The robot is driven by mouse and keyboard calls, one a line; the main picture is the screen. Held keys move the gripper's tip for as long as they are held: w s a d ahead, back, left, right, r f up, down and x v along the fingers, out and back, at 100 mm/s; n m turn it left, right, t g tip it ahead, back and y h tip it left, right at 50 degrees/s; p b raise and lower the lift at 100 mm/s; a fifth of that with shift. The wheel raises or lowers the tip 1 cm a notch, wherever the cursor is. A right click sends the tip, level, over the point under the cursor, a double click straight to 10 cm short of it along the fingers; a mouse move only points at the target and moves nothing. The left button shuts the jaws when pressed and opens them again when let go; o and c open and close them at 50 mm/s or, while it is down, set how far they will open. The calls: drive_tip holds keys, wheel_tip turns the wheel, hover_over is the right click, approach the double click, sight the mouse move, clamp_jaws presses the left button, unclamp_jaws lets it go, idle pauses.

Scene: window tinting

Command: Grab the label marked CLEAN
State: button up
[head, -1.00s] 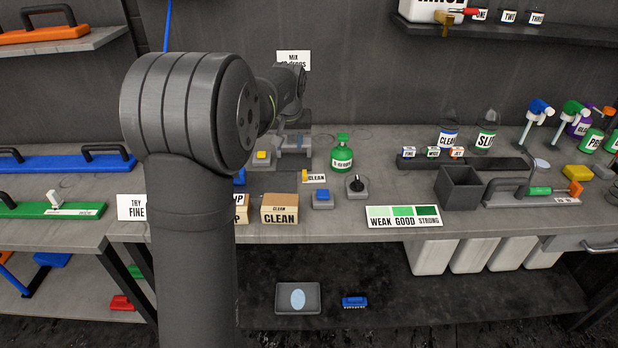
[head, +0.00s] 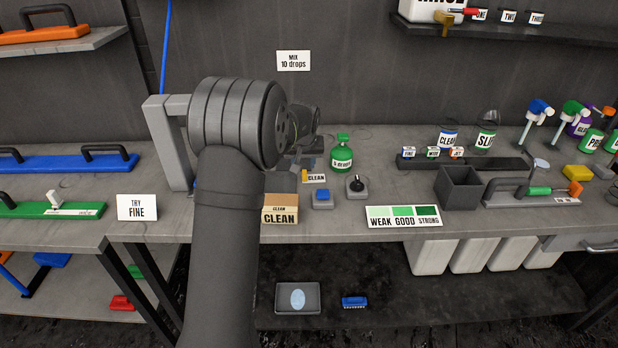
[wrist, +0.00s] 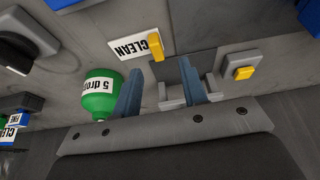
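The small white label marked CLEAN (head: 316,178) lies on the bench, with a yellow tab (head: 305,176) at its left end. In the wrist view the label (wrist: 131,46) appears upside down at the top, with its yellow tab (wrist: 156,47) at the right end. My gripper (wrist: 163,85) is open, its two blue fingers apart with nothing held between them. The label is beyond the fingertips, up and slightly left in the wrist view, and apart from them. In the head view my arm hides most of the gripper.
A green drop bottle (head: 342,155) stands close behind the label; it also shows beside the left finger in the wrist view (wrist: 101,92). A blue-button block (head: 322,198) and a black-knob block (head: 356,186) sit in front. A CLEAN box (head: 280,210) stands front left.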

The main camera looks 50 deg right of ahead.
sight(305, 173)
drive_tip(key=x, duration=0.5)
drive_tip(key=shift+s+f, duration=0.1)
drive_tip(key=shift+s, duration=0.15)
clamp_jaws()
